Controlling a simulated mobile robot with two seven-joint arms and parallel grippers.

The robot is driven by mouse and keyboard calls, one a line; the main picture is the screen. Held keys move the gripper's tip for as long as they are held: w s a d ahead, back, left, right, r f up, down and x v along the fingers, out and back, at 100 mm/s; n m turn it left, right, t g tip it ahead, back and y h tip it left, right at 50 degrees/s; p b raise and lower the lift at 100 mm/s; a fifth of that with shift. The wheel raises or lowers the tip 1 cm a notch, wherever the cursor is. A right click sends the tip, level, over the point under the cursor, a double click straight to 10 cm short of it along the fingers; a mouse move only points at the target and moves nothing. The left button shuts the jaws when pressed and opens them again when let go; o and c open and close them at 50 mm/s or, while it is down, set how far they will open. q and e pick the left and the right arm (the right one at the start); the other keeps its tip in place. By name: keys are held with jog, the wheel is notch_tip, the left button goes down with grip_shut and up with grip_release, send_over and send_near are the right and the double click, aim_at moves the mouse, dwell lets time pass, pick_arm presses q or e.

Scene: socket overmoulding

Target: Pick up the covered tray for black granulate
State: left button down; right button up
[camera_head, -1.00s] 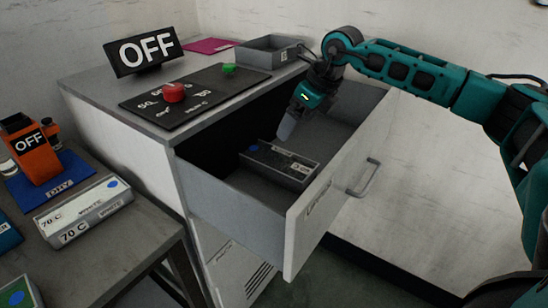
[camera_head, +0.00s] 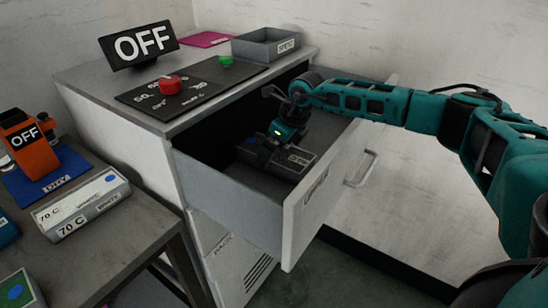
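A dark covered tray with a blue dot and a white label, which looks like the one for black granulate (camera_head: 297,161), lies in the open drawer (camera_head: 235,195) of the grey cabinet. My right gripper (camera_head: 271,150) has come down into the drawer and points downward at the tray's middle. Its fingers are dark and blurred against the tray, so I cannot tell whether they are open or shut on it. The tray appears to rest on the drawer floor. My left gripper is not in view.
The drawer's front panel (camera_head: 318,205) and handle (camera_head: 362,168) stick out toward the right. On the cabinet are an OFF display (camera_head: 140,46), a red button (camera_head: 170,84) and an open grey tray (camera_head: 265,45). A white 70 C box (camera_head: 82,205) is on the left table.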

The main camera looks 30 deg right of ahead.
jog(key=shift+w+f, duration=0.1)
jog(key=shift+f, duration=0.1)
jog(key=shift+c, duration=0.5)
jog(key=c, duration=1)
jog(key=shift+r, duration=0.1)
jog(key=shift+c, duration=1.1)
